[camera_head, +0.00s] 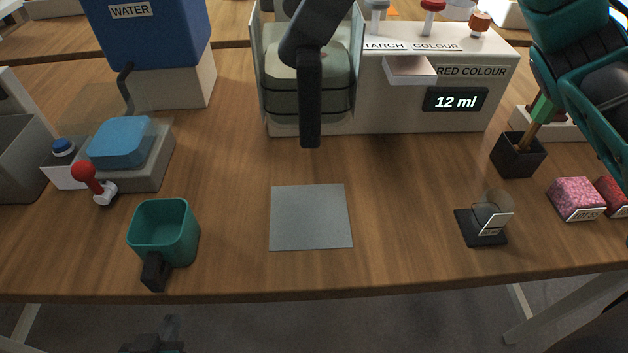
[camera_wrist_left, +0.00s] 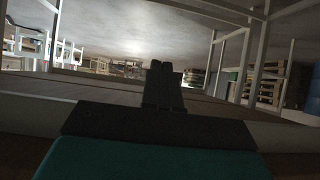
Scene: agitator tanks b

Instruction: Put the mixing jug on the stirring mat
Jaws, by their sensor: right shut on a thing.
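The mixing jug (camera_head: 163,232) is a teal, square-sided cup with a black handle at its front. It stands upright at the left front of the table, near the edge. The stirring mat appears to be the flat grey square (camera_head: 311,217) at the table's centre front, with nothing on it. My left gripper (camera_head: 166,330) is low at the bottom edge, below the jug and apart from it. In the left wrist view its dark fingers (camera_wrist_left: 161,72) are close together with nothing between them.
A blue water tank (camera_head: 150,35) and a blue-topped block (camera_head: 120,142) with a red lever (camera_head: 85,170) stand behind the jug. A dispenser (camera_head: 385,105) reads 12 ml.

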